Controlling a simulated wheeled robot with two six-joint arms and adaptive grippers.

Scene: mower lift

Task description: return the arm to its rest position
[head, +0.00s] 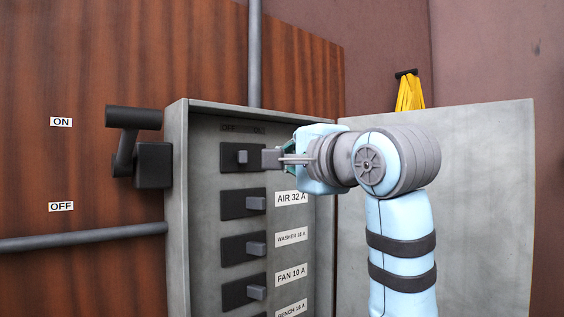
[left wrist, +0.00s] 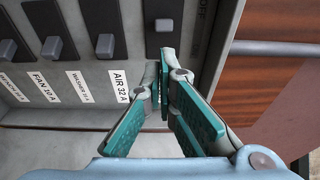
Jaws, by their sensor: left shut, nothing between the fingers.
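My left gripper (head: 270,159) is shut and empty in front of the top breaker (head: 230,157) in the grey breaker box. In the left wrist view the closed fingertips (left wrist: 166,62) are close to the toggle of the top breaker (left wrist: 164,25); whether they touch it I cannot tell. In the head view that toggle sits further left than the toggles below. The top breaker's label is hidden behind my gripper. My left forearm rises at the right of the head view and bends toward the box. My right gripper is not in view.
Breakers labelled AIR 32 A (head: 291,198), WASHER (head: 291,236) and FAN 10 A (head: 291,272) sit below. The box door (head: 480,200) stands open to the right. A dark lever handle (head: 135,118) sticks out at the left, near ON. Yellow material (head: 410,93) hangs from a wall hook.

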